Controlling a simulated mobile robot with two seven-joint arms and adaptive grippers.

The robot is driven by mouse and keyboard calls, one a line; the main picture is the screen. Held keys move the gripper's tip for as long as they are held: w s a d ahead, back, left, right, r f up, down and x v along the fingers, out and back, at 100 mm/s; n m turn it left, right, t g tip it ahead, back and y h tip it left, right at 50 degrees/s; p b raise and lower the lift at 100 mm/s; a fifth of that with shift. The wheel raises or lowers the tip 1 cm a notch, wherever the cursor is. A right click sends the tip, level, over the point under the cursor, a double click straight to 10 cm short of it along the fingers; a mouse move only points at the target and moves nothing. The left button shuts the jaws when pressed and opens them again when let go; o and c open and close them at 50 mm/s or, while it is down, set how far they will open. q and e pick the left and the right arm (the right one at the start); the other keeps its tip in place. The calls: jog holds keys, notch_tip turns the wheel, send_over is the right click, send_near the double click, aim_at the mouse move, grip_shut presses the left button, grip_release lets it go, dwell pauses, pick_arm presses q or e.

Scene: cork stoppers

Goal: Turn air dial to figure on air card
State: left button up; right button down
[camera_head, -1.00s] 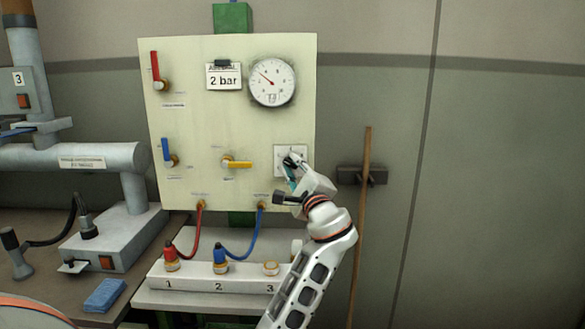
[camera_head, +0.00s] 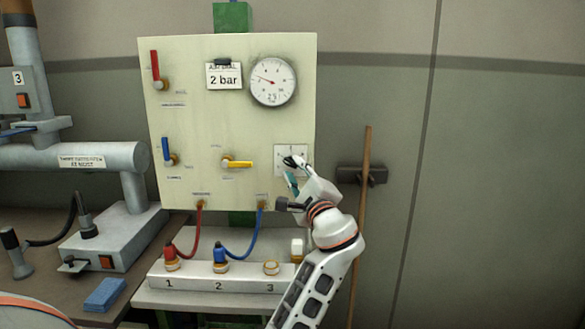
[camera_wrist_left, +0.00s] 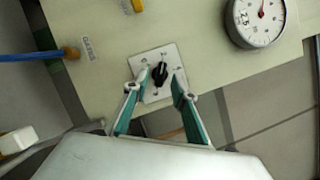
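The air dial is a black knob (camera_wrist_left: 160,75) on a small white plate (camera_wrist_left: 155,60); in the head view the plate (camera_head: 283,154) is at the board's lower right and my gripper hides part of it. My left gripper (camera_head: 290,165) is at the plate. In the wrist view it is open (camera_wrist_left: 160,78), with one teal-padded finger on each side of the knob and a visible gap to it. The air card (camera_head: 224,79) reads "2 bar". The round gauge (camera_head: 273,82) has a red needle pointing left and slightly up. My right gripper is not in view.
The cream board (camera_head: 190,120) carries a red lever (camera_head: 155,66), a blue lever (camera_head: 166,150) and a yellow lever (camera_head: 238,164). Red and blue hoses run down to a numbered white block (camera_head: 190,284). A wooden stick (camera_head: 362,220) leans on the wall at right.

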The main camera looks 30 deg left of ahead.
pick_arm(q)
jog(key=v, duration=0.9)
jog(key=shift+d, duration=0.25)
jog(key=shift+s+f, duration=0.1)
jog(key=shift+s, duration=0.05)
